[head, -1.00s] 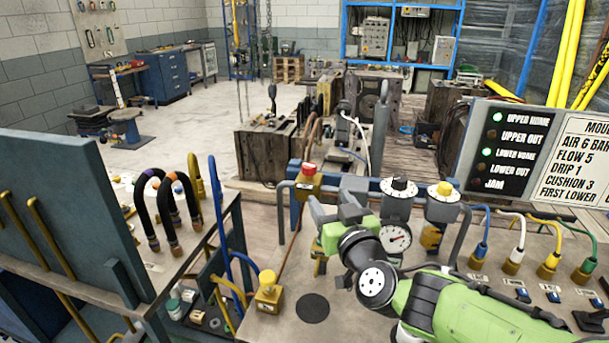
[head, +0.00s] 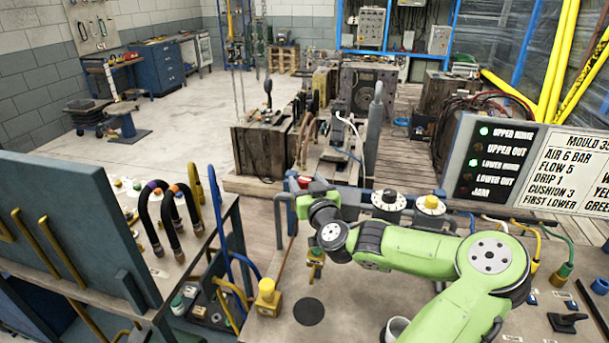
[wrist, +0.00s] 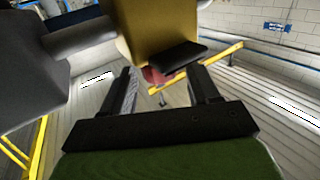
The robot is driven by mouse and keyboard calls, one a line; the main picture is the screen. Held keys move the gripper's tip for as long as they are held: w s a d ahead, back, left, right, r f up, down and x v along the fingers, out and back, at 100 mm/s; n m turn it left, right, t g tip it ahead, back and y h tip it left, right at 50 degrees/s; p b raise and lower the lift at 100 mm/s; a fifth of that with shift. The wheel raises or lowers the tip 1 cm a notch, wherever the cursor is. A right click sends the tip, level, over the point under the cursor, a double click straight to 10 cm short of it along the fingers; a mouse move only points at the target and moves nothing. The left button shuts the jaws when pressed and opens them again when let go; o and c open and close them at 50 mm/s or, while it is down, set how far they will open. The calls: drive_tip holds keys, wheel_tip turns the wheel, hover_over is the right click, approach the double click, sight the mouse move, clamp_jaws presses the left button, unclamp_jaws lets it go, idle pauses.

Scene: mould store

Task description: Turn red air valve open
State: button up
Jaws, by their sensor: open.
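The red air valve (head: 304,182) shows in the head view as a small red patch just behind my wrist; my arm covers most of it. In the wrist view a yellow body (wrist: 160,32) with a black part fills the top middle. A small red piece (wrist: 154,75) shows at its lower edge, between my fingertips. My gripper (wrist: 165,82) is open, its two dark fingers on either side of the red piece. I cannot tell whether they touch it. The gripper's fingers are hidden in the head view.
A yellow knob block (head: 267,291) stands on the bench at front left. A grey pipe (head: 278,215) rises left of the valve. A grey part (wrist: 35,75) fills the wrist view's left.

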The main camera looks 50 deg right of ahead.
drive_tip(key=shift+x, duration=0.85)
drive_tip(key=c, duration=0.9)
drive_tip(key=b, duration=0.1)
drive_tip(key=y+b, duration=0.1)
drive_tip(key=shift+s+d+f+n+t+b, duration=0.1)
drive_tip(key=shift+d+f+n+t+b, duration=0.05)
drive_tip(key=shift+f+n+t+b, duration=0.2)
drive_tip(key=shift+r+n+t+y+b, duration=0.1)
drive_tip(key=shift+n+t+y+b, duration=0.25)
drive_tip(key=shift+b, duration=0.3)
drive_tip(key=shift+r+n+t+y+b, duration=0.2)
drive_tip(key=shift+n+y, duration=0.2)
drive_tip(key=shift+y, duration=0.25)
drive_tip(key=shift+r+n+t+y+b, duration=0.1)
drive_tip(key=shift+n+t+y+b, duration=0.1)
drive_tip(key=shift+n+y, duration=0.3)
drive_tip(key=o, duration=0.9)
